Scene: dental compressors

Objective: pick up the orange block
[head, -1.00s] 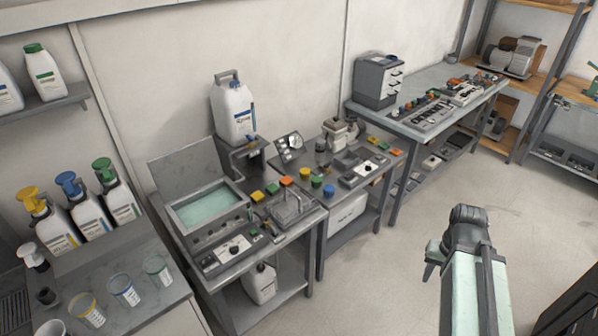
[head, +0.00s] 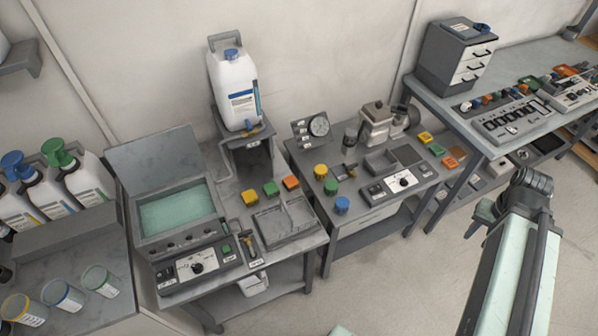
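An orange block (head: 290,182) sits on the left workbench, at the right end of a short row with a green block (head: 271,188) and a yellow block (head: 250,197). The row lies behind a grey divided tray (head: 285,222). Another orange piece (head: 449,162) lies at the right end of the middle bench, close to a green and a yellow block. My gripper (head: 481,216) is at the right, in the air in front of the benches, well apart from both orange pieces. Its fingers are small and dark, and their opening cannot be made out.
The middle bench (head: 350,226) carries yellow, green and blue round pieces, a gauge and a control box (head: 402,182). A white jug (head: 233,90) stands on a raised stand behind the row. An open-lidded bath (head: 172,212) is at left.

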